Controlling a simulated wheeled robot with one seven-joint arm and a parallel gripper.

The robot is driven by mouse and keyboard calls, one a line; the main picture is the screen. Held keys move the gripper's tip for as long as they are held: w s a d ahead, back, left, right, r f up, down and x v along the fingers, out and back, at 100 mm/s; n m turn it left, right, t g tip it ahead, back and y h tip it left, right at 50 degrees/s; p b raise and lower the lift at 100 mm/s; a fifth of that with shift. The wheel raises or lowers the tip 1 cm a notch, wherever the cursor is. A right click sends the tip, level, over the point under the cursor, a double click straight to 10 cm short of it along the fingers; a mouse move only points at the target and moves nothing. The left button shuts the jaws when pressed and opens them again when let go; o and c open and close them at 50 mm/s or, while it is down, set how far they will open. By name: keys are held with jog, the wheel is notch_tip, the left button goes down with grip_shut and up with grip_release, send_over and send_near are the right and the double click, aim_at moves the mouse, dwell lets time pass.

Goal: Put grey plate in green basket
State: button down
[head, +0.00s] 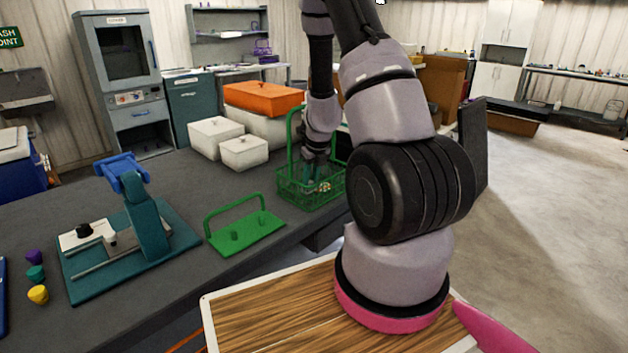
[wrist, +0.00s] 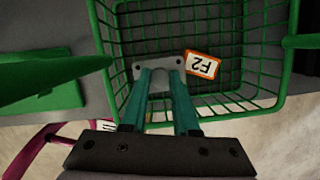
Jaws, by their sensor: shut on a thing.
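The green wire basket (head: 331,188) stands on the dark bench in the head view, with its tall handle up. My gripper (head: 318,183) reaches down into it, partly hidden by the basket wires. In the wrist view my gripper (wrist: 161,79) has its teal fingers shut on the small grey plate (wrist: 159,62), which has holes near its ends. The plate lies within the outline of the basket (wrist: 291,70), near one side. I cannot tell whether it touches the basket floor. In the head view I cannot make out the plate.
A white tag with an orange border (wrist: 202,65) lies beside the plate. A green base with a handle (head: 246,233) and a teal press (head: 148,225) stand left of the basket. White boxes (head: 243,152) and an orange box (head: 263,98) stand behind.

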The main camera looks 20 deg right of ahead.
jog(key=shift+f, duration=0.1)
jog(key=shift+f, duration=0.5)
jog(key=c, duration=0.7)
grip_release()
